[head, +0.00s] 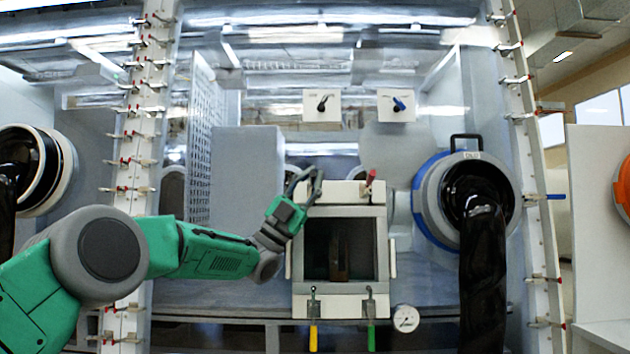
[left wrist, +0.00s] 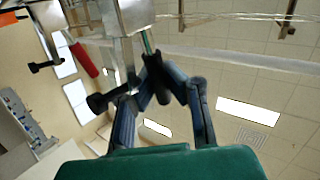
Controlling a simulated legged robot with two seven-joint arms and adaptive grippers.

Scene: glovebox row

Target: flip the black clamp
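The black clamp sits at the top left corner of the frame around a small square door (head: 349,212). In the head view my left gripper covers most of it. In the left wrist view its dark handle (left wrist: 154,66) lies between my fingertips, and its black tip (left wrist: 97,103) sticks out to the left. My left gripper (head: 313,174) reaches in from the left; its fingers bow outward and close together at the handle. It also shows in the left wrist view (left wrist: 158,82). The fingers hide part of the handle. My right gripper is not in view.
A red-handled clamp (head: 371,178) stands at the frame's top right. Clamps with a yellow handle (head: 313,335) and a green handle (head: 371,337) hang below. A blue-ringed glove port (head: 427,200) with a black glove (head: 483,270) is to the right. A gauge (head: 405,319) sits lower right.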

